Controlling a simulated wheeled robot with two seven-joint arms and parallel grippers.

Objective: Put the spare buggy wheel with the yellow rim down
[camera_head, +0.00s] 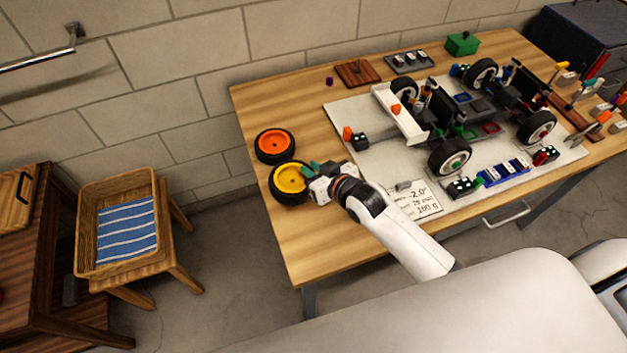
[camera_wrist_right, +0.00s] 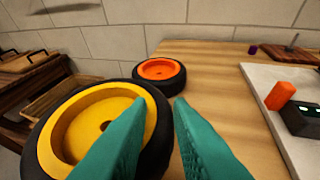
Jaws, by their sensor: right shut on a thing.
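The spare buggy wheel with the yellow rim (camera_head: 288,178) is at the left end of the wooden table, its black tyre around a yellow rim. It fills the left of the right wrist view (camera_wrist_right: 75,125). My right gripper (camera_head: 311,171) is shut on its tyre, with one teal finger over the rim side and the other outside the tyre. The wheel lies roughly flat, rim up; whether it touches the table cannot be told. A similar wheel with an orange rim (camera_head: 274,145) lies just behind it, also in the right wrist view (camera_wrist_right: 160,69). My left gripper is not in view.
The wooden table (camera_head: 285,230) has bare wood at its front left. A pale mat (camera_head: 350,118) carries the buggy (camera_head: 440,115), small parts and a printed card (camera_head: 418,203). A basket with a striped cloth (camera_head: 88,236) stands on a stool at the left, beyond a floor gap.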

